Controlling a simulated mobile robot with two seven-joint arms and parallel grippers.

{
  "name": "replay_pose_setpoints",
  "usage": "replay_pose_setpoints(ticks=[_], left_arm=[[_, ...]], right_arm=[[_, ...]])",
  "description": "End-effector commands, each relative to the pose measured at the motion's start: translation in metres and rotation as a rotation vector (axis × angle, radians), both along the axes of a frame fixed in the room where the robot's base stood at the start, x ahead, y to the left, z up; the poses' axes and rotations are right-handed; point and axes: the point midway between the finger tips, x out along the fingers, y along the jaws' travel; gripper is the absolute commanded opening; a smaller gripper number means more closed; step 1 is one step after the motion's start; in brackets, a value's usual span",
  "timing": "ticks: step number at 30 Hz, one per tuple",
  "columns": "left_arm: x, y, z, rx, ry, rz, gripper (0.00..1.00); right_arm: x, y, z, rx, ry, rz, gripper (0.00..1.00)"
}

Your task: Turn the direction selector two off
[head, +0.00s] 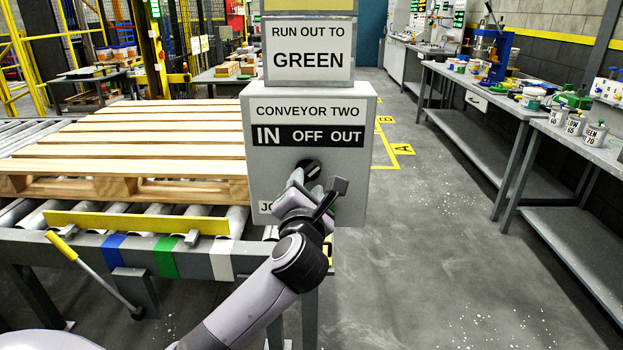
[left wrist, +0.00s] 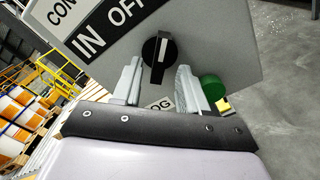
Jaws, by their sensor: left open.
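The conveyor two control box (head: 258,187) stands at the centre, labelled IN, OFF and OUT. Its direction selector is a black knob (head: 308,167) under these words, partly hidden by my gripper in the head view. In the left wrist view the knob (left wrist: 158,58) carries a white line, nearly upright in that tilted picture. I cannot tell for sure which word it points to. My left gripper (head: 317,186) is open in front of the box, just below the knob. In the left wrist view its fingers (left wrist: 158,82) stand either side of the knob, with gaps. My right gripper is out of view.
A wooden pallet (head: 130,150) lies on the roller conveyor at left. A sign reading RUN OUT TO GREEN (head: 308,48) is above the box. Benches (head: 480,88) line the right; the floor between is clear.

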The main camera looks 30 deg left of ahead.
Motion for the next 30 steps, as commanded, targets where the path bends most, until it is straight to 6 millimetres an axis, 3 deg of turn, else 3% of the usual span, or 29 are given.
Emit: replay_pose_setpoints(ticks=[7,18,20,22,23,30], left_arm=[[0.024,0.015,0.001,0.002,-0.001,0.002,0.43],[0.029,0.018,0.000,0.002,-0.001,0.001,0.43],[0.028,0.018,0.000,0.002,-0.001,0.001,0.26],[0.029,0.018,0.000,0.002,-0.001,0.001,0.04],[0.028,0.018,0.000,0.002,-0.001,0.001,0.00],[0.028,0.018,0.000,-0.006,-0.005,0.001,0.00]], right_arm=[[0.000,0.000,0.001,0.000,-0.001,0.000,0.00],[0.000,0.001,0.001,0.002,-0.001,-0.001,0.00],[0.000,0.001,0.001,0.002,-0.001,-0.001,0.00],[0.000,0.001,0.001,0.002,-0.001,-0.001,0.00],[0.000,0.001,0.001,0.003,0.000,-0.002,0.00],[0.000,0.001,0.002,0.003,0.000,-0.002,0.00]])
